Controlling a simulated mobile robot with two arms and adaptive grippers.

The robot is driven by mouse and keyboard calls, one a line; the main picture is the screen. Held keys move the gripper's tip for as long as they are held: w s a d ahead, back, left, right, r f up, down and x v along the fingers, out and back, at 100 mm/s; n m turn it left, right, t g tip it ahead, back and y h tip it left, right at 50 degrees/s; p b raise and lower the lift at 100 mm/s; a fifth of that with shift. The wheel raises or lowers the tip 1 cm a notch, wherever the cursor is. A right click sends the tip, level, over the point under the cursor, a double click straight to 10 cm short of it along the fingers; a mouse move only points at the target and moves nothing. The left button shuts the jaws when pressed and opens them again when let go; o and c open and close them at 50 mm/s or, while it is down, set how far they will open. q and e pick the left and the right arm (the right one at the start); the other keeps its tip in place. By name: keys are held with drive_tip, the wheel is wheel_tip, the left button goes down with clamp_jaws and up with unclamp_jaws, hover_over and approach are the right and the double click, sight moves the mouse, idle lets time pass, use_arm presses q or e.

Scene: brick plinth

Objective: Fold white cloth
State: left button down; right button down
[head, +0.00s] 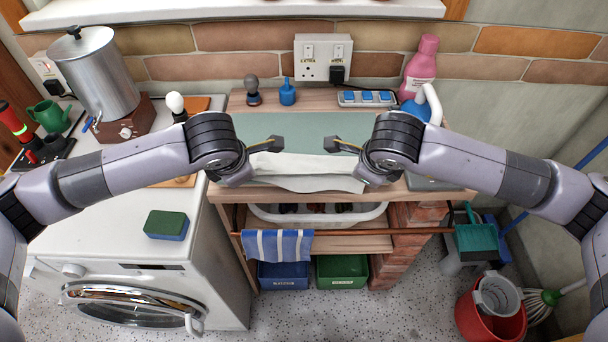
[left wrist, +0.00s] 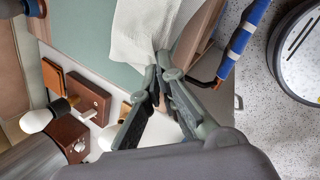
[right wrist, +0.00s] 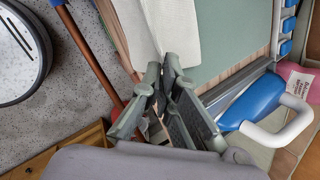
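The white cloth (head: 305,168) lies across the front part of the pale green mat (head: 300,137) on the wooden plinth top. Its front edge hangs in a loose curve between my grippers. My left gripper (head: 247,178) is at the cloth's left front corner. In the left wrist view its fingertips (left wrist: 157,75) are closed together where the cloth (left wrist: 145,30) narrows to them. My right gripper (head: 360,178) is at the right front corner. In the right wrist view its fingertips (right wrist: 165,75) are closed on the cloth (right wrist: 178,30), which shows a fold there.
A white basin (head: 350,218) sits under the top. A striped towel (head: 278,245) hangs on the front rail. The mat behind the cloth is clear.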

use_arm(q)
drive_tip(key=shift+f, duration=0.4)
drive_tip(key=shift+w+f, duration=0.2)
drive_tip(key=shift+w, duration=0.1)
use_arm(e)
drive_tip(key=shift+w+f, duration=0.35)
drive_tip(key=shift+f, duration=0.25)
use_arm(q)
drive_tip(key=shift+s, duration=0.1)
use_arm(e)
drive_tip(key=shift+s, duration=0.1)
